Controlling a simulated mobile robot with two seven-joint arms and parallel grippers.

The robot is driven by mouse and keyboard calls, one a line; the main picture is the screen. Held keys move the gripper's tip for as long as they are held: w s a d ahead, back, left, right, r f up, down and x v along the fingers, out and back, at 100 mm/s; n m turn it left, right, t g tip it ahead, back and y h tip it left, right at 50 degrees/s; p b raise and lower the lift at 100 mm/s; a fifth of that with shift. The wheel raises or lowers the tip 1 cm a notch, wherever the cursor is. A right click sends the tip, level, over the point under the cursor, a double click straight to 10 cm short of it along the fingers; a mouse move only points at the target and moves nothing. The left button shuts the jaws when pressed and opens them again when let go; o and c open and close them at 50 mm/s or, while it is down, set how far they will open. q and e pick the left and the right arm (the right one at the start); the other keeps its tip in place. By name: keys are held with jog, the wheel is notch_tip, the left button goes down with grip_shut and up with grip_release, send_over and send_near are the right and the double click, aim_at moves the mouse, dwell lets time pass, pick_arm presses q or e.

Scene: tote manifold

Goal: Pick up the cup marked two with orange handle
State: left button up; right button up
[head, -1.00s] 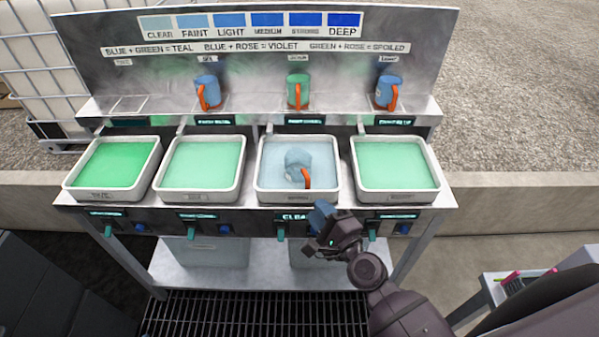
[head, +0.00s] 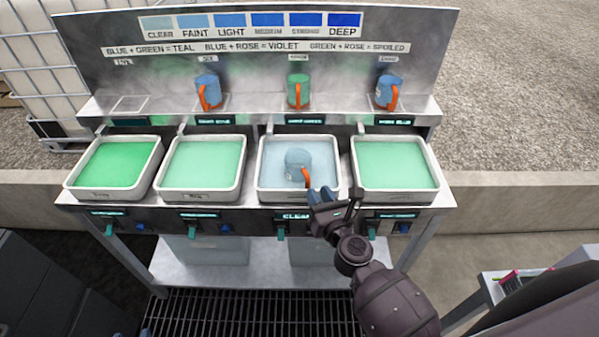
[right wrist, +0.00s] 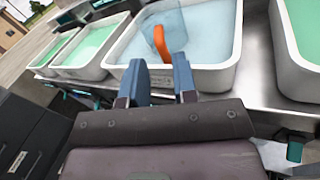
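A blue cup with an orange handle (head: 298,165) stands in the third tote from the left (head: 262,178), in pale, nearly clear liquid. Any marking on it cannot be read. My right gripper (head: 322,195) is at the front rim of that tote, just in front of the cup. In the right wrist view its two blue fingers (right wrist: 160,78) are apart with nothing between them, and the orange handle (right wrist: 161,42) shows just beyond the tips. The cup body (right wrist: 165,28) is behind the handle, partly cut off by the frame. My left gripper is not in view.
Three other totes hold green liquid: far left (head: 72,180), second (head: 165,185) and far right (head: 432,182). On the shelf behind stand a blue cup (head: 207,86), a green cup (head: 298,86) and another blue cup (head: 390,84). The shelf's left square (head: 130,104) is empty.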

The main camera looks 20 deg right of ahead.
aim_at(309, 180)
jog(key=shift+w+a+f, duration=0.1)
jog(key=shift+w+a, duration=0.1)
jog(key=shift+w, duration=1.45)
jog(key=shift+w+a, duration=0.2)
jog(key=shift+w, duration=1.4)
grip_shut()
